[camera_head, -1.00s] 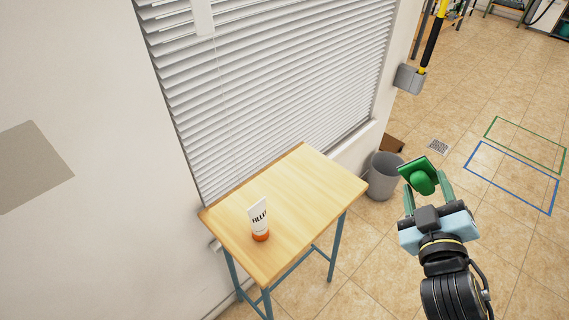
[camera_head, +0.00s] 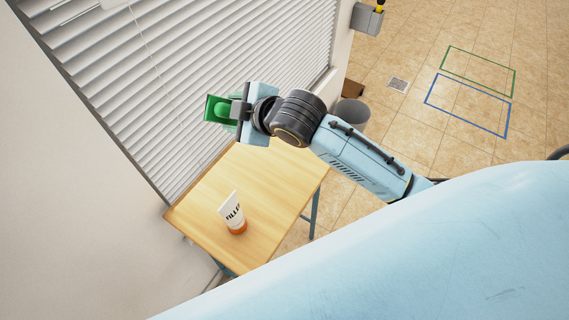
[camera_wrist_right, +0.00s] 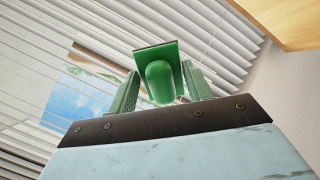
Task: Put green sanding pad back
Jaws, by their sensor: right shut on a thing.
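The green sanding pad (camera_head: 216,110) is a flat green plate with a rounded green grip. My right gripper (camera_head: 229,112) is shut on it and holds it in the air near the blinds, above the far part of the table in the head view. In the right wrist view the pad (camera_wrist_right: 160,72) sits between the two green fingers (camera_wrist_right: 160,90), gripped by its rounded handle. The wooden table (camera_head: 205,210) has a white and orange filler tube (camera_head: 233,215) standing on it. My left gripper is not in view.
White window blinds (camera_head: 110,75) and the wall are close beside the pad. A grey bin (camera_head: 351,112) and a brown box (camera_head: 352,90) stand on the floor beyond the table. Green and blue outlines (camera_head: 468,105) mark open floor at right. Most of the tabletop is clear.

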